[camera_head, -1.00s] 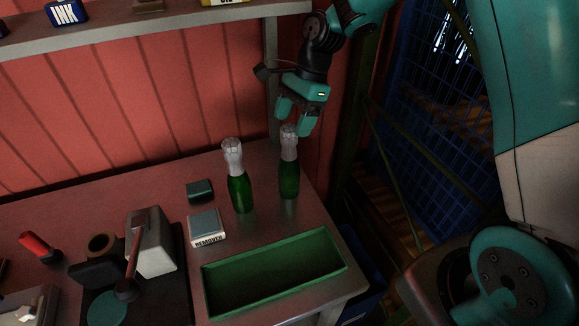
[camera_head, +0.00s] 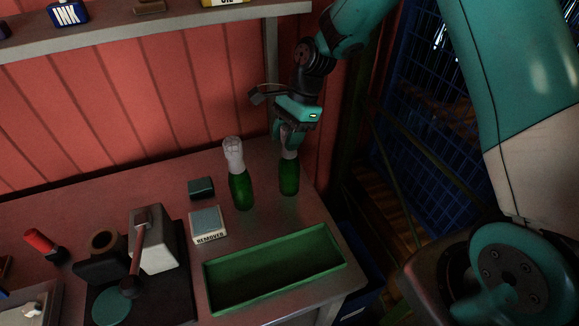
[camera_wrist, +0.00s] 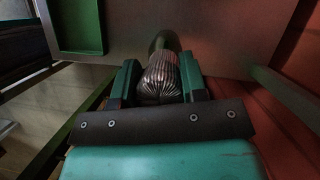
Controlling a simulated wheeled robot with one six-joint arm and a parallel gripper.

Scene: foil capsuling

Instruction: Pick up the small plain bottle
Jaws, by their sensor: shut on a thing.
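Two green bottles with silver foil tops stand upright on the bench. My gripper (camera_head: 290,140) is over the right bottle (camera_head: 289,178), its fingers closed around the foil neck. In the wrist view the foil top (camera_wrist: 161,78) sits between the two fingers of my gripper (camera_wrist: 157,78), with the green body beyond it. The left bottle (camera_head: 240,188) stands free beside it, its silver foil showing in full. The right bottle's top is hidden by my gripper in the head view. I cannot tell which bottle is the small plain one.
A green tray (camera_head: 343,262) lies at the bench's front right. A box marked REMOVER (camera_head: 209,238), a small dark block (camera_head: 201,187) and a press-like device (camera_head: 152,245) stand to the left. A shelf (camera_head: 200,22) runs above, and a red wall is behind.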

